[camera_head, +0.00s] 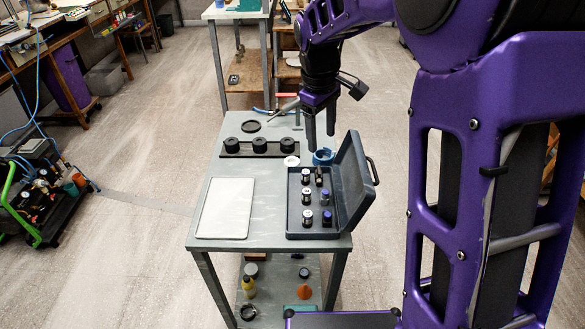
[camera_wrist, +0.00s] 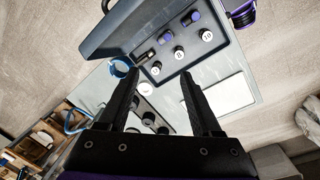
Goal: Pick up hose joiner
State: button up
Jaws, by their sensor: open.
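I cannot tell for sure which object is the hose joiner. A small dark brownish piece (camera_head: 319,175) lies in the open case (camera_head: 313,233), among several upright cylinders with white or purple tops. In the wrist view a dark elongated piece (camera_wrist: 146,57) shows near the case's edge. A blue ring-shaped object (camera_head: 323,157) stands on the table beside the case; it also shows in the wrist view (camera_wrist: 120,67). My gripper (camera_head: 321,130) is open and empty, pointing down above the table near the blue object. Its fingers (camera_wrist: 158,78) are wide apart in the wrist view.
The case lid (camera_head: 353,185) stands open on the right. A white tray (camera_head: 225,208) lies front left on the table. A dark rack (camera_head: 231,146) with three black knobs, a white disc (camera_head: 291,161) and a black disc (camera_head: 251,126) sit behind. Bare tabletop lies between.

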notch_tip(320, 180, down, 2)
jog(key=s+a+g+y, duration=0.1)
jog(key=a, duration=0.2)
jog(key=b, duration=0.2)
send_over(306, 192)
jog(key=shift+m, duration=0.3)
jog(key=f, duration=1)
jog(key=shift+s+f, duration=0.1)
jog(key=shift+s, duration=0.15)
jog(key=shift+w+f+b, duration=0.15)
jog(key=shift+f+b, duration=0.05)
jog(key=shift+f, duration=1.35)
jog(key=shift+w+f+b, duration=0.1)
jog(key=shift+f+b, duration=0.1)
jog(key=shift+f, duration=1.35)
grip_shut()
